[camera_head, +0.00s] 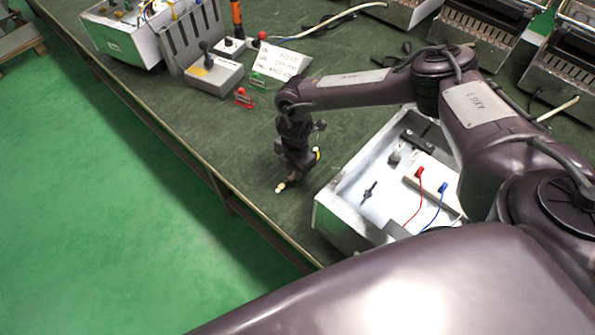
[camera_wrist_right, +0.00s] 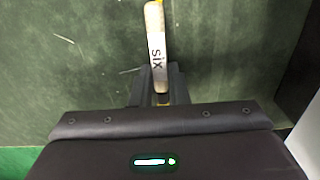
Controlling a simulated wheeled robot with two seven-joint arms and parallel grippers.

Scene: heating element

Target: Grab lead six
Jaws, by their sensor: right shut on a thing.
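Lead six shows in the right wrist view as a pale, slim piece (camera_wrist_right: 156,40) with "SIX" printed on it in black. It extends forward from between the fingers of my right gripper (camera_wrist_right: 158,95), which is shut on its near end. In the head view my right gripper (camera_head: 287,183) points down over the bench, and the lead's pale tip (camera_head: 281,187) shows just past the fingertips, at or close to the bench top. I cannot tell whether it touches the surface. My left gripper is not in view.
An open metal box (camera_head: 338,213) with red and blue wires stands right beside my right gripper. The bench edge is near on the left.

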